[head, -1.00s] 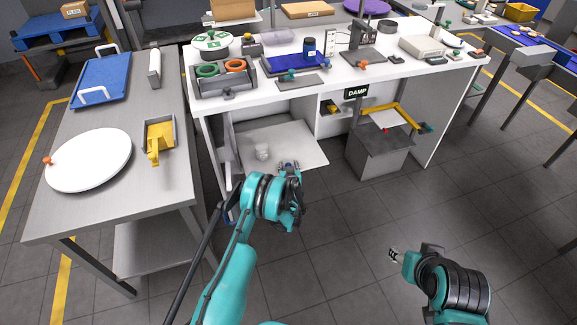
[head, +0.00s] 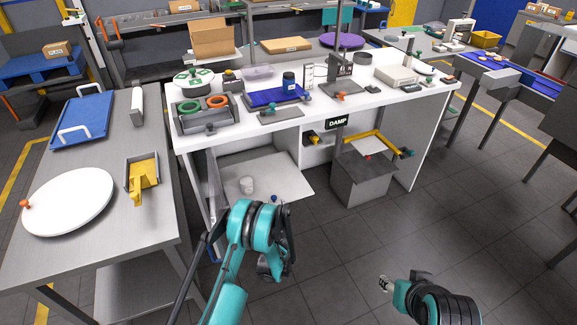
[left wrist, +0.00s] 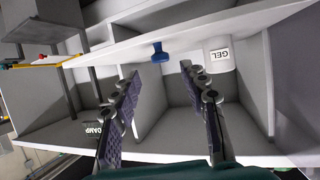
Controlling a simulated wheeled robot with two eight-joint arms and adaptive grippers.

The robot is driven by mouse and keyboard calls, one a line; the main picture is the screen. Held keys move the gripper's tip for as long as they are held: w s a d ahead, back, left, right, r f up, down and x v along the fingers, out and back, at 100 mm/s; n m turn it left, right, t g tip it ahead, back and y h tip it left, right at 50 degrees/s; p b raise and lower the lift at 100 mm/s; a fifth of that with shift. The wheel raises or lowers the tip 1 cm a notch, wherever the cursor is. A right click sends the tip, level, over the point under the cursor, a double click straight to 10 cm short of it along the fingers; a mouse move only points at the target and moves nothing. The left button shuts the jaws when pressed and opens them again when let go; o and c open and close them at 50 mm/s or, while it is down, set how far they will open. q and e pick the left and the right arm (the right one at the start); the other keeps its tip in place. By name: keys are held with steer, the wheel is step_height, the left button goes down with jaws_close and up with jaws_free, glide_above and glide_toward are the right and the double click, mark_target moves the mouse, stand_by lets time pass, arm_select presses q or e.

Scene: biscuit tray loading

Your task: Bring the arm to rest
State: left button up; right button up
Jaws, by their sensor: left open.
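My left gripper (left wrist: 160,70) is open and empty in the left wrist view, with its two dark fingers wide apart. In the head view my left arm (head: 235,265) reaches forward in front of the white bench, and its wrist mostly hides the fingers. A white jar marked GEL (left wrist: 219,58) and a small blue object (left wrist: 160,52) show beyond the fingers, apart from them.
The white bench (head: 395,95) carries a blue tray, green and orange rings and small devices. A grey bin (head: 362,184) stands beneath it. A steel table (head: 100,225) with a white disc (head: 68,202) stands at left. The floor between my arms is clear.

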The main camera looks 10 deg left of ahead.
arm_select(q)
step_height(320, 180, up, 16)
steer(key=s+f+g, duration=0.1)
steer(key=s+g, duration=0.1)
steer(key=s, duration=0.1)
steer(key=s+r+m+h, duration=0.1)
steer(key=s+r, duration=0.8)
steer(key=r, duration=0.2)
steer(key=s+d+r+m+g+h, duration=0.1)
steer(key=s, duration=1.3)
steer(key=s+d+r+m+g+h, duration=0.1)
steer(key=s+d+r+g+h, duration=0.1)
steer(key=s, duration=1.2)
steer(key=shift+s+m+g, duration=0.2)
steer(key=shift+m+g, duration=0.1)
steer(key=shift+m, duration=0.1)
